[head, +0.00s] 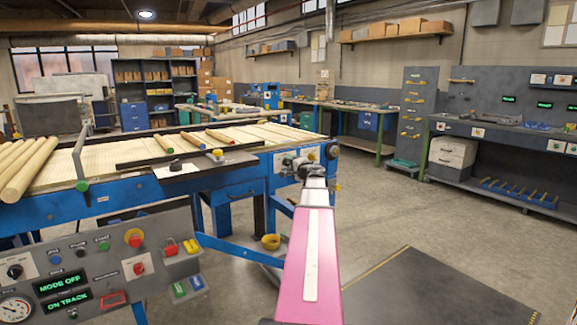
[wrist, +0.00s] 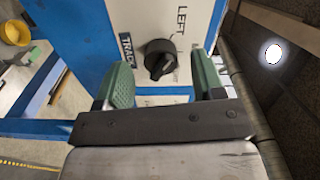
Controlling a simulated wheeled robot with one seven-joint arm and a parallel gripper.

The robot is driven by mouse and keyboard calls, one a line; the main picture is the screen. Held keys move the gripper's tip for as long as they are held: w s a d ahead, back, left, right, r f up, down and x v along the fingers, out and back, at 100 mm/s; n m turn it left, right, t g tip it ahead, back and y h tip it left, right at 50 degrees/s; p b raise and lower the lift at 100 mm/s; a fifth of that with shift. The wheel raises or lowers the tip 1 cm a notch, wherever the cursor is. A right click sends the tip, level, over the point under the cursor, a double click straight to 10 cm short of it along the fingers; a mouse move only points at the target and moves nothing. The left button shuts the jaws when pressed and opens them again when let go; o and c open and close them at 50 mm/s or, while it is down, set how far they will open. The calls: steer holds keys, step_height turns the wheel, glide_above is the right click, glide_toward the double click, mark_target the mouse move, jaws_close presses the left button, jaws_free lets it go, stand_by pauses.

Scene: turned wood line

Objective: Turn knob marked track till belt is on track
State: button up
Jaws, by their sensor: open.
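The black knob (wrist: 160,58) sits on a white plate on a blue frame in the wrist view. The plate reads TRACK beside the knob and LEFT above it. My gripper (wrist: 161,64) is open, its two green fingers on either side of the knob; contact is not visible. In the head view my gripper (head: 302,168) reaches the white plate at the end of the machine's blue side and covers the knob. The cream belt (head: 112,172) runs across the machine. A green-lettered display (head: 68,301) on the grey panel reads ON TRACK.
Another display (head: 62,282) reads MODE OFF. Wooden rods (head: 28,172) lie at the belt's left, with several coloured-ended sticks farther along. A yellow cup (head: 270,241) is low by the blue frame. A dark mat (head: 435,290) lies on open floor at the right.

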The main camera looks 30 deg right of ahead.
steer(key=s, duration=0.9)
steer(key=shift+d, duration=0.35)
steer(key=shift+s, duration=0.1)
steer(key=a+f+n+g+y, duration=0.2)
steer(key=a+f+n+g, duration=0.25)
steer(key=a+f, duration=0.75)
steer(key=a+f+n+g+y, duration=0.2)
steer(key=a+f+n+g, duration=0.45)
steer(key=a, duration=1.05)
steer(key=s+a+f+n+g+h, duration=0.4)
steer(key=s+a+f+g, duration=0.3)
steer(key=s+a+f, duration=0.7)
step_height(320, 180, down, 3)
steer(key=shift+a+r+h, duration=0.2)
steer(key=shift+a+h, duration=0.6)
steer(key=shift+a, duration=0.15)
